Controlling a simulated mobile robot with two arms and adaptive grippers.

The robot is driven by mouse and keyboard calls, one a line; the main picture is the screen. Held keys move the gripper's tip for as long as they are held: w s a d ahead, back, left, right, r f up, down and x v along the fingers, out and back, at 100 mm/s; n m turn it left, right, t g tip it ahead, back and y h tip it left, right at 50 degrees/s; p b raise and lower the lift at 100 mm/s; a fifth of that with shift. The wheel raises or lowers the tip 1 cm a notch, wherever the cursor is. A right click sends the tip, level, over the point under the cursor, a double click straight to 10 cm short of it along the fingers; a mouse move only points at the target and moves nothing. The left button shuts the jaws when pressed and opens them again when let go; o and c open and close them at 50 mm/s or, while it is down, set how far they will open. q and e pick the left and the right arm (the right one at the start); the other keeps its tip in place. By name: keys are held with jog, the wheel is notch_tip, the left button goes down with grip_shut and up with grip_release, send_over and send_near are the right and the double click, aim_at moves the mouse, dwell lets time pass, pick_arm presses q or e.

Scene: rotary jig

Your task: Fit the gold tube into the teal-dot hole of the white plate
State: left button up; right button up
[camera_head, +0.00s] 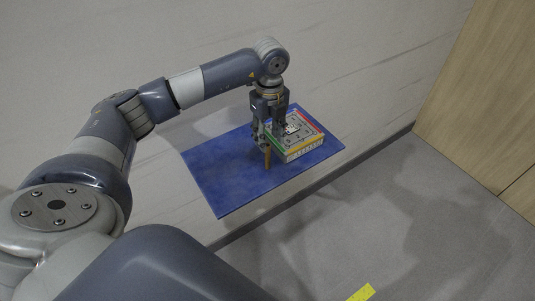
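My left gripper (267,142) points down over the blue mat, at the left side of the jig. The gold tube (267,159) hangs upright below its fingertips, and the gripper looks shut on it. The tube's lower end is beside the jig, over or near the mat; I cannot tell whether it touches. The white plate (299,128) lies on top of the jig, with dark marks and holes. The gripper partly hides its left side. The teal dot is too small to tell. My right gripper is not in view.
The jig (304,150) is a low white box with red, yellow, green and orange edges, on the right part of the blue mat (222,172). The mat's left part is clear. A yellow piece (362,293) lies at the bottom edge. A wooden panel (485,95) stands at right.

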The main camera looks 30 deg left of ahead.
aim_at(268, 145)
pick_arm(q)
jog(key=shift+s+f+p, duration=0.1)
jog(key=shift+f+p, duration=0.3)
jog(key=shift+f, duration=0.2)
notch_tip(268, 145, down, 4)
jog(key=shift+s+a+r+p, duration=0.1)
jog(key=shift+a+r+p, duration=0.1)
jog(key=shift+p, duration=0.65)
jog(key=shift+f, duration=0.5)
jog(key=shift+c, duration=0.3)
grip_shut()
